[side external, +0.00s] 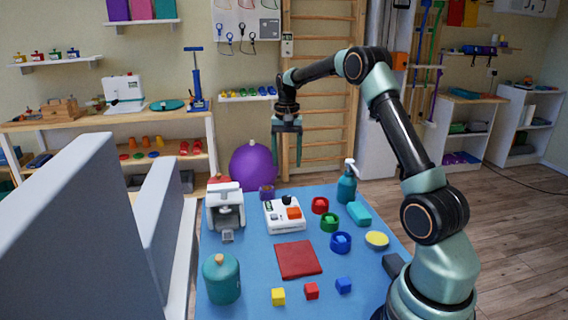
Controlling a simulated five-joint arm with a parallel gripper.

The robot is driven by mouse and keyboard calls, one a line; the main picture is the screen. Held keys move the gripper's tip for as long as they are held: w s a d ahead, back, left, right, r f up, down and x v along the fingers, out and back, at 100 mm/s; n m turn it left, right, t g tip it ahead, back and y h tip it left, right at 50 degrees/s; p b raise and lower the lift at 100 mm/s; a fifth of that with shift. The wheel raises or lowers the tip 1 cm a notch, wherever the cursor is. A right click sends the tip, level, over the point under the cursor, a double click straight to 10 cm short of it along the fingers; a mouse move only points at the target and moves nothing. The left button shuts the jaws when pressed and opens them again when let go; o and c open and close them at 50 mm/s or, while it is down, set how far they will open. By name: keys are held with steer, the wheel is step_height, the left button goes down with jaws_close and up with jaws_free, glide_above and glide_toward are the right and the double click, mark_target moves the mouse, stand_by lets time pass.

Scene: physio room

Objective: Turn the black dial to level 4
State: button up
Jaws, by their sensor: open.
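The black dial (287,200) sits on top of a white device (277,219) towards the back of the blue table. The device also has an orange-red block-like part (293,213) and a small green display (269,206). The dial's level marks are too small to read. My gripper (287,164) points down, open and empty, in the air above the dial and apart from it.
On the blue table (255,258), a white-and-grey machine (226,208) stands left of the device. Red, green and blue rings (330,222) and a teal pump bottle (347,182) stand right. A red mat (298,259), teal canister (221,279) and small cubes (311,291) lie in front.

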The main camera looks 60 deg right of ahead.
mark_target(287, 197)
step_height(287, 197, down, 12)
steer(key=shift+f, duration=0.1)
stand_by(0.5)
jaws_close()
